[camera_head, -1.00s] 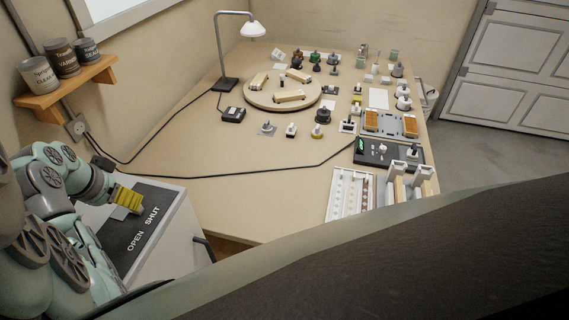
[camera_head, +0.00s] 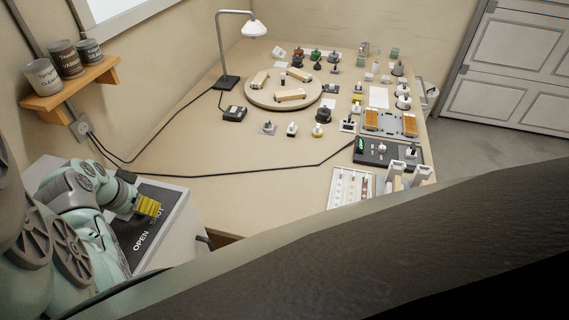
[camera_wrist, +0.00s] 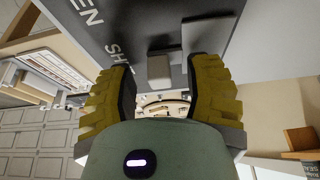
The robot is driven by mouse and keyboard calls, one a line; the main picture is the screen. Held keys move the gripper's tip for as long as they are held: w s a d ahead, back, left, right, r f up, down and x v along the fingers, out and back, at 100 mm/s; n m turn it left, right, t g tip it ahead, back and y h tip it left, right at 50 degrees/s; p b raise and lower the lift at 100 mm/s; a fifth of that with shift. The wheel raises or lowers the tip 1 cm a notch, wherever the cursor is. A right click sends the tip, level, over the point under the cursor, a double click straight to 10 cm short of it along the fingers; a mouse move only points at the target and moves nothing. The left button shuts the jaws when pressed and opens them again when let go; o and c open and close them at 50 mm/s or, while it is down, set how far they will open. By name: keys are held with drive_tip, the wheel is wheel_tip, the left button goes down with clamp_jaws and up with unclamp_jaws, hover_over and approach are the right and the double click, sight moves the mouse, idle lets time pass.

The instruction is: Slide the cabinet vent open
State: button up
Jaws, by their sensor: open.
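The cabinet (camera_head: 186,222) is a pale box at the lower left, with a dark top panel (camera_head: 128,232) lettered OPEN and SHUT. In the wrist view, the panel (camera_wrist: 130,20) carries a grey block-like tab (camera_wrist: 159,70) and a grey plate (camera_wrist: 208,36) beside it; the tab appears to be the vent's handle. My gripper (camera_head: 148,206) has yellow ridged fingers and is over the SHUT end in the head view. In the wrist view, my gripper (camera_wrist: 160,85) is open, with the tab showing between its fingers; contact cannot be told. My gripper and arm hide part of the panel.
The bench (camera_head: 240,200) lies right of the cabinet, its near left part bare except for a black cable (camera_head: 230,176). A round board (camera_head: 255,100) with blocks, a lamp (camera_head: 253,28) and many small items stand farther off. A shelf (camera_head: 75,85) with cans hangs on the left wall.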

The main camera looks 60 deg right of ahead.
drive_tip(key=shift+o, duration=0.3)
clamp_jaws()
drive_tip(key=shift+f, duration=0.1)
